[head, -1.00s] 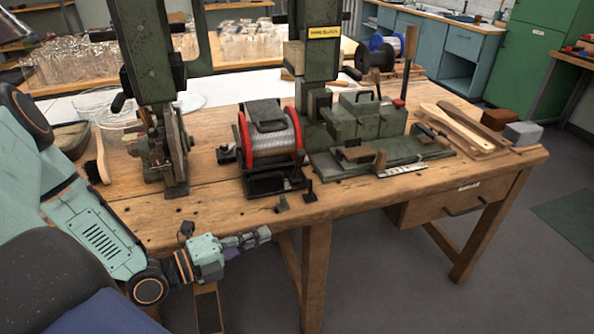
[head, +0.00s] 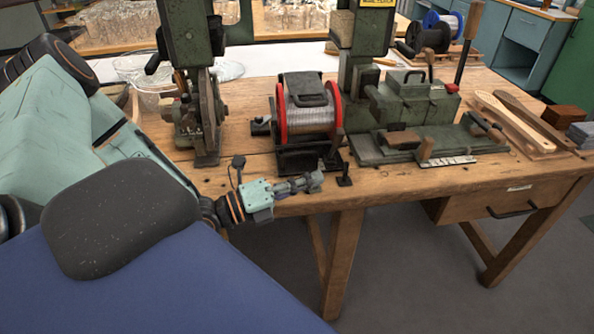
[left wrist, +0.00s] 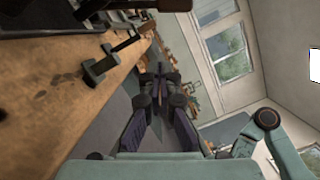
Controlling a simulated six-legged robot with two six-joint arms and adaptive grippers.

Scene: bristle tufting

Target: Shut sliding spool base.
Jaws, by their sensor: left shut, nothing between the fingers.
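The spool (head: 311,117), wound with silvery wire between red flanges, sits in its dark base (head: 305,159) on the workbench (head: 240,176). A dark plate with a handle lies over the spool's top. My left gripper (head: 314,181) is shut and empty at the bench's front edge, just in front of the base. It looks apart from the base, though the gap is hard to judge. In the left wrist view the gripper's fingers (left wrist: 158,92) point away, with the bench edge at the left. My right gripper is not in view.
A small black bracket (head: 344,174) stands right of the gripper at the bench edge. A green machine (head: 205,120) stands left of the spool, and a green vise-like fixture (head: 420,130) stands right. Wooden brush backs (head: 515,120) lie farther right.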

